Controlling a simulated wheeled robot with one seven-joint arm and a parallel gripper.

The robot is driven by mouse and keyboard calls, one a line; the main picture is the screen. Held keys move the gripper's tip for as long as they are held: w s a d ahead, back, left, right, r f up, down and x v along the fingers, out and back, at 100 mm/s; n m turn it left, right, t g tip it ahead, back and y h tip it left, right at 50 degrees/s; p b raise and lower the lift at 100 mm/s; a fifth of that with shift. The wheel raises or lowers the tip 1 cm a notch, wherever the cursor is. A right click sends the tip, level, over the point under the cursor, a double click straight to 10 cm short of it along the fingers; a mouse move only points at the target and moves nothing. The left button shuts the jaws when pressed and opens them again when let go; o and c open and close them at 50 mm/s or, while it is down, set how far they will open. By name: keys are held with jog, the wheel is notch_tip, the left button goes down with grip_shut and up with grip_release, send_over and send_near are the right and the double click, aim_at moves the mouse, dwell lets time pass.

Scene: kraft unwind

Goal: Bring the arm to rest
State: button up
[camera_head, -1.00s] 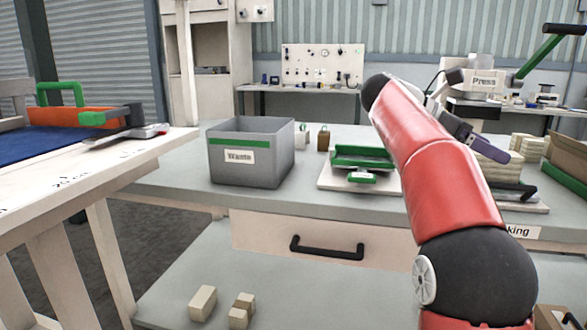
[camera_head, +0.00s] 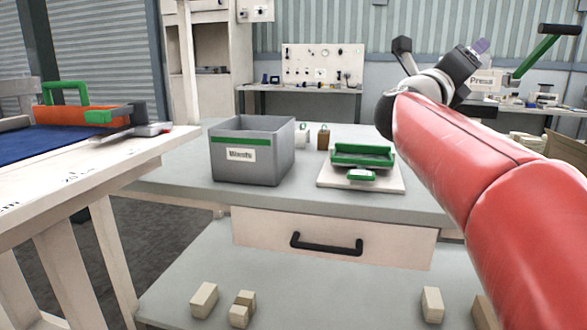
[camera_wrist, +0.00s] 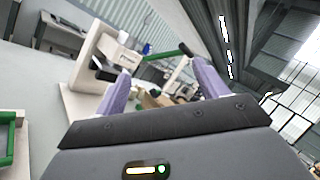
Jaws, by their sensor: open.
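My red arm (camera_head: 470,165) reaches up from the lower right of the head view, over the right side of the bench. My gripper (camera_head: 480,47) is raised above the bench in front of the press, with a purple finger showing. In the wrist view my gripper (camera_wrist: 160,70) has its two purple fingers spread apart with nothing held between them. The press (camera_wrist: 100,60) with its green lever shows behind the fingers there, tilted.
A grey waste bin (camera_head: 252,168) and a green tray on a scale (camera_head: 362,156) stand on the grey bench (camera_head: 300,199). A cutting table (camera_head: 75,172) is at left. Wooden blocks (camera_head: 204,299) lie on the lower shelf. A pegboard (camera_head: 322,64) stands at the back.

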jog(key=a+f+n+t+y, duration=0.5)
jog(key=a+n+y, duration=0.4)
jog(key=n, duration=0.5)
jog(key=s+a+f+n+g+y, duration=0.2)
jog(key=s+a+f+n+y, duration=0.2)
jog(key=f+n, duration=0.3)
jog(key=s+a+f+n+g+y, duration=0.2)
jog(key=s+a+f+n+y, duration=0.1)
jog(key=s+f+n+y, duration=0.25)
jog(key=s+d+f+n+g+h, duration=0.1)
jog(key=s+f+n+g, duration=0.4)
jog(key=s+f, duration=0.4)
jog(key=s+d+f+n+g+h, duration=0.1)
jog(key=s+f+n+g, duration=0.3)
jog(key=s+f, duration=0.4)
notch_tip(320, 180, down, 7)
jog(key=shift+s+f+n+g, duration=0.2)
jog(key=shift+s+n+g, duration=0.2)
jog(key=shift+n, duration=0.05)
